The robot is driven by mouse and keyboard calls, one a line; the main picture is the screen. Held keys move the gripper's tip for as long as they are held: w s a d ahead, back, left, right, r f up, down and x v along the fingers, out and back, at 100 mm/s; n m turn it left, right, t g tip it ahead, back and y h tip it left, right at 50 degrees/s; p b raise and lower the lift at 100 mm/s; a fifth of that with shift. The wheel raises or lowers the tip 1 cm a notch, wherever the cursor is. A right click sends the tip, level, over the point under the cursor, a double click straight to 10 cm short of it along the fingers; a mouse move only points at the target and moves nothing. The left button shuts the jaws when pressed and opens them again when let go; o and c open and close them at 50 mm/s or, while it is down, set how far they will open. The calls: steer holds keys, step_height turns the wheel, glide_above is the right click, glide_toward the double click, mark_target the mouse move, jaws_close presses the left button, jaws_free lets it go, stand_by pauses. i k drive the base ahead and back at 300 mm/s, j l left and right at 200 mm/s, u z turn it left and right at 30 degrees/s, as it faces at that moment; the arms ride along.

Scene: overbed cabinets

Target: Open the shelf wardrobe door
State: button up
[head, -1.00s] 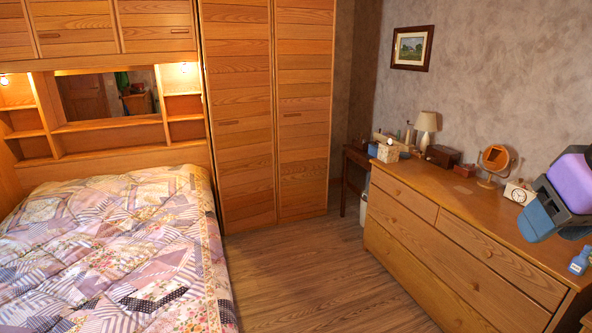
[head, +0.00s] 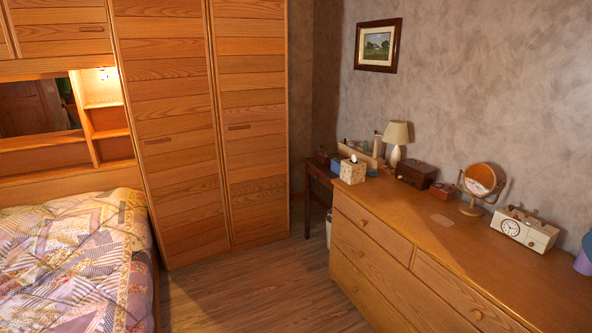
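The wooden wardrobe has two tall slatted doors, both shut, in the head view. The left door (head: 172,120) has a small horizontal wooden handle (head: 157,141) at mid height. The right door (head: 252,110) has a similar handle (head: 239,127). I cannot tell from this view which of them is the shelf wardrobe door. Smaller overbed cabinet doors (head: 62,28) are shut at the upper left. My gripper is not in view.
The quilted bed (head: 75,262) fills the lower left, beside the left wardrobe door. A long wooden dresser (head: 470,250) with a lamp, mirror and clock stands along the right wall. A strip of bare wood floor (head: 250,285) lies between them, leading to the wardrobe.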

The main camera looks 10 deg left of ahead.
mark_target(162, 46)
steer(key=i+j+u, duration=0.1)
steer(key=i+u, duration=0.25)
steer(key=i, duration=0.15)
steer(key=i+u, duration=0.3)
steer(key=i, duration=0.2)
steer(key=i+l+u, duration=0.2)
steer(key=i+u, duration=0.15)
steer(key=i, duration=0.15)
steer(key=i+u, duration=0.2)
steer(key=i, duration=0.35)
steer(key=i+u, duration=0.15)
steer(key=i, duration=0.4)
steer(key=i+u, duration=0.2)
steer(key=i, duration=0.35)
steer(key=i+l+u, duration=0.2)
steer(key=i, duration=0.35)
